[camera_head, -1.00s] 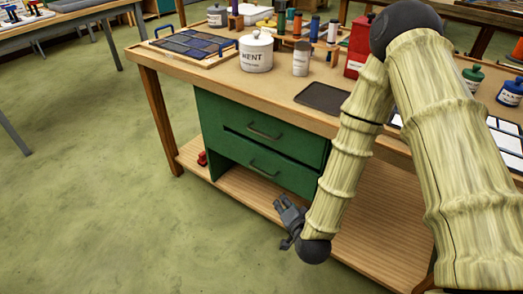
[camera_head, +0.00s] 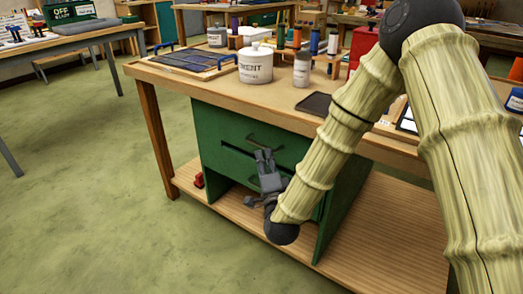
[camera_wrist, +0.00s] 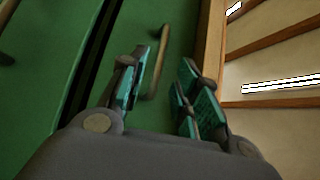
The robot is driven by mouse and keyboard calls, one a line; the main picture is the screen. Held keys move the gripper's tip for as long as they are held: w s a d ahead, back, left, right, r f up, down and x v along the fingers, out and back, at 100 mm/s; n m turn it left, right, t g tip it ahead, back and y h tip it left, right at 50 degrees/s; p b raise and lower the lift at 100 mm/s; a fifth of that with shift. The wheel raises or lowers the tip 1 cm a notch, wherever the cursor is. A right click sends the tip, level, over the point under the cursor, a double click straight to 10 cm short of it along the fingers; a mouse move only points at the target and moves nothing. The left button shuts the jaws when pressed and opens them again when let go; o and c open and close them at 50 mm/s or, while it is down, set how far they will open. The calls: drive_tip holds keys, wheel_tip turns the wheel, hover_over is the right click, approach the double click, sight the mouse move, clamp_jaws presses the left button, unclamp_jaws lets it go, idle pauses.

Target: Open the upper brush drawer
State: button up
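The green drawer unit hangs under the wooden workbench. Its upper drawer (camera_head: 229,130) looks closed, with a bar handle (camera_head: 264,143) on its front. The lower drawer (camera_head: 222,163) is below it, partly hidden by my gripper (camera_head: 264,154). My gripper is open and empty, just in front of the drawers and a little below the upper handle. In the wrist view, the upper handle (camera_wrist: 161,58) shows ahead between the two spread finger pads, seemingly not gripped. The lower handle (camera_wrist: 5,57) is at the left edge, beyond the dark gap between the drawers.
The workbench top (camera_head: 185,80) holds a cement pot (camera_head: 255,65), a grey canister (camera_head: 301,70), a dark tray (camera_head: 315,103) and a panel tray (camera_head: 190,60). A wooden lower shelf (camera_head: 350,245) runs beneath. A small red object (camera_head: 198,180) lies by the cabinet. The floor at left is clear.

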drive_tip(key=f+x, duration=0.1)
drive_tip(key=x, duration=0.5)
drive_tip(key=shift+w+r+b, duration=0.25)
drive_tip(key=shift+r+b, duration=0.1)
drive_tip(key=shift+r, duration=0.15)
clamp_jaws()
